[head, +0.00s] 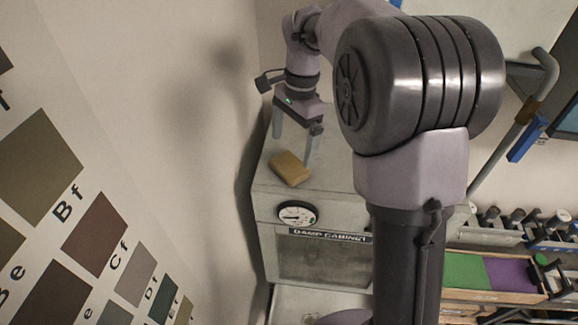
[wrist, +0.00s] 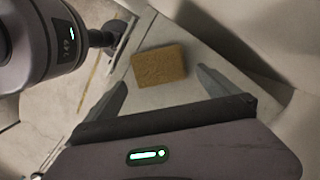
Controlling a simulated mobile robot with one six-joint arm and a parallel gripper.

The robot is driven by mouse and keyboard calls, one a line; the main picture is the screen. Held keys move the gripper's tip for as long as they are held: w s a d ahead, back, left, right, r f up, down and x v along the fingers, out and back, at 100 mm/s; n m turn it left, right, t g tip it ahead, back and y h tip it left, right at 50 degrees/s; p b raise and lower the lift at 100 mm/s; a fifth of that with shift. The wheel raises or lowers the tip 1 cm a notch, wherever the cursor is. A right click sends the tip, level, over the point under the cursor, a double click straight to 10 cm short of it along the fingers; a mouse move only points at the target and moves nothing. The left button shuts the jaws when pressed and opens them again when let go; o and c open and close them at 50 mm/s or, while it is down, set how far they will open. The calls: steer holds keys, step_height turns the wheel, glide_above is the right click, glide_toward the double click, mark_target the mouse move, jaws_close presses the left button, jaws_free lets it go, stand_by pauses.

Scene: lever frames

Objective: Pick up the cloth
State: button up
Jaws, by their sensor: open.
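The cloth (head: 290,169) looks like a small tan, folded, block-like piece. It lies flat on top of the grey cabinet (head: 335,170), near its front left corner. It also shows in the wrist view (wrist: 159,65), beyond the fingertips and roughly between them. My gripper (head: 294,150) is open and empty, pointing down over the cabinet top. In the head view its fingertips are just above and behind the cloth. I cannot tell how high they are over the surface.
A round dial (head: 297,214) and a "DAMP CABINET" label (head: 330,236) are on the cabinet front. A wall with colour swatches (head: 95,247) stands close at the left. Green and purple panels (head: 465,270) and rows of tools are at the right.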

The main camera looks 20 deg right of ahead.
mark_target(289, 164)
steer(key=f, duration=0.5)
steer(key=shift+s+a+f, duration=0.1)
steer(key=shift+s+a, duration=0.2)
steer(key=shift+a, duration=0.1)
steer(key=shift+w+f, duration=0.1)
steer(key=shift+f, duration=0.15)
steer(key=c, duration=1.2)
steer(key=shift+r, duration=1.9)
steer(key=shift+c, duration=0.2)
steer(key=s+r+b, duration=0.1)
steer(key=s+b, duration=0.2)
steer(key=s, duration=1.3)
steer(key=shift+r+b, duration=0.15)
steer(key=shift+b, duration=0.25)
